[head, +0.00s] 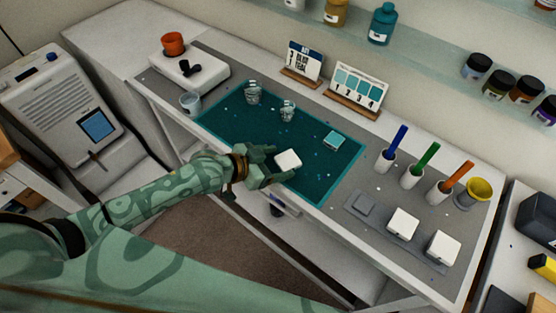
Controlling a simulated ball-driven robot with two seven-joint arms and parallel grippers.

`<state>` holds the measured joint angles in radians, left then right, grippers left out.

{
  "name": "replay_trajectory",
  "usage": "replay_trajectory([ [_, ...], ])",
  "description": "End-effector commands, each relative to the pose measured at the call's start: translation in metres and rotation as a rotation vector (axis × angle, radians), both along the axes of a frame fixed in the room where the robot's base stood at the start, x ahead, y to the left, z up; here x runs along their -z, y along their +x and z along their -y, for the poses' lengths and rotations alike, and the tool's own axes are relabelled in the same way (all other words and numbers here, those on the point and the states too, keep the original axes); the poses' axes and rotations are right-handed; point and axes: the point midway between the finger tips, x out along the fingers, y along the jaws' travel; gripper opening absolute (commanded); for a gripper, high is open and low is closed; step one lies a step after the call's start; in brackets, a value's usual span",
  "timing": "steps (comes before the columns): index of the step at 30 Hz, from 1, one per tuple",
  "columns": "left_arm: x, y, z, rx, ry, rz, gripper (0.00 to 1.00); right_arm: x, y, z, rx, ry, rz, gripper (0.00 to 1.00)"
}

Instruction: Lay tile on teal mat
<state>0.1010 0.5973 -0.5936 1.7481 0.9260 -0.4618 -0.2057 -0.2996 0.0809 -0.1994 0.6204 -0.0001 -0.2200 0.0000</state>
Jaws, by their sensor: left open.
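The teal mat (232,133) lies on the workbench, dotted with small pale specks. A white square tile (288,160) is at the mat's front part, right by the fingertips of my left gripper (274,165). The gripper is open, reaching in from the left over the mat's front edge. I cannot tell whether the fingers touch the tile, or whether it lies fully flat. Two more white tiles (403,222) (442,248) sit on a grey holder (378,222) at the right, beside an empty raised pad (361,203). My right gripper is not in view.
Two clear cups (253,93) (287,110) and a small teal square (335,140) are on the mat. Colored-handled tools in white holders (412,176) and a yellow funnel-like cup (474,192) stand at the right. Cards (357,88) stand behind the mat; a scale-like box (188,72) is back left.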

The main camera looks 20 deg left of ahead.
Motion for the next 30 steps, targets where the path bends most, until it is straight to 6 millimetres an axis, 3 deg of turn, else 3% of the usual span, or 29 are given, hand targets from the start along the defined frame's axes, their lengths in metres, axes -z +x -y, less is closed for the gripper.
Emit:
replay_trajectory([
  [9, -0.036, -0.049, -0.042, 0.002, 0.004, -0.002, 0.72, -0.018, 0.003, 0.000, 0.000, 0.000, 0.007, 0.36],
  [18, -0.054, -0.073, -0.063, 0.002, 0.001, 0.001, 0.72, -0.023, 0.004, 0.000, 0.000, 0.000, 0.009, 0.36],
  [26, -0.051, -0.073, -0.065, -0.005, 0.003, -0.001, 0.72, -0.023, 0.003, 0.000, 0.000, 0.001, 0.008, 0.36],
  [29, -0.026, -0.066, -0.081, -0.062, 0.033, -0.017, 0.72, -0.023, 0.004, -0.001, 0.000, 0.001, 0.009, 0.36],
  [30, -0.007, -0.063, -0.092, -0.105, 0.057, -0.030, 0.72, -0.023, 0.004, -0.001, 0.000, 0.001, 0.009, 0.36],
])
